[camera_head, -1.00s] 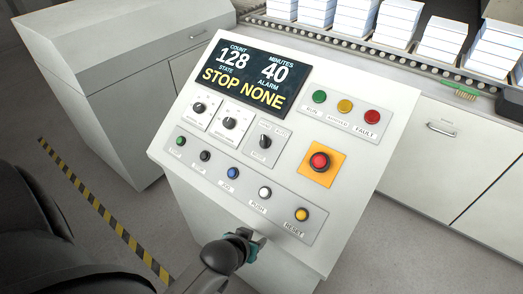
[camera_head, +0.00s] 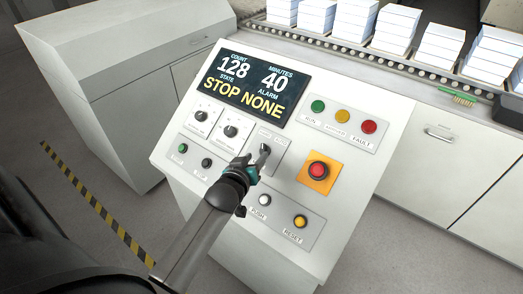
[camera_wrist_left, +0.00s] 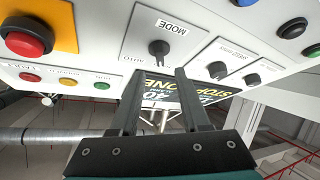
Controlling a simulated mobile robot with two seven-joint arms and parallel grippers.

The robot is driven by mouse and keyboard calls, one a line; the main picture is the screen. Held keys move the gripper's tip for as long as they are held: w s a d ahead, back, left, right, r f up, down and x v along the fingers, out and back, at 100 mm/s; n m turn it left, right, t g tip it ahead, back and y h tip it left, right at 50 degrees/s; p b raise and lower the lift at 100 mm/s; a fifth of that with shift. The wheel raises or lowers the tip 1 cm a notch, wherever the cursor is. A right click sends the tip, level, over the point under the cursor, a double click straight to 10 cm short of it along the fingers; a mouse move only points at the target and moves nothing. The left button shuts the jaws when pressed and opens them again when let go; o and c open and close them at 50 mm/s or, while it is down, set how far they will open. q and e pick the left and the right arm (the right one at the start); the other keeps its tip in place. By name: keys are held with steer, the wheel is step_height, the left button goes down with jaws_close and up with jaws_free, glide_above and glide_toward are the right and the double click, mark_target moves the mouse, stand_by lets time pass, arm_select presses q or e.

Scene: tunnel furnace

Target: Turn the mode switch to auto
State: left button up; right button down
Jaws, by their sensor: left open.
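The mode switch (camera_wrist_left: 159,47) is a small black knob on a grey plate (camera_head: 277,154) of the sloping control panel. In the wrist view its MODE label appears upside down, with an AUTO label at the plate's lower left. I cannot tell clearly which way the knob points. My left gripper (camera_head: 257,160) is at the plate and partly hides the knob in the head view. In the wrist view its two fingers (camera_wrist_left: 160,72) are apart, with the knob just past the tips, between their lines. No contact is visible. My right gripper is not in view.
The display (camera_head: 243,85) reads STOP NONE. Two other knobs (camera_head: 230,131) sit left of the mode plate. The red emergency button (camera_head: 318,170) is to its right, with three lamps (camera_head: 343,117) above. A lower button row is partly covered by my left arm.

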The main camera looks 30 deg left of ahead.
mark_target(262, 149)
arm_select(q)
steer(key=shift+b+x, duration=0.45)
steer(key=shift+x, duration=2.8)
jaws_close()
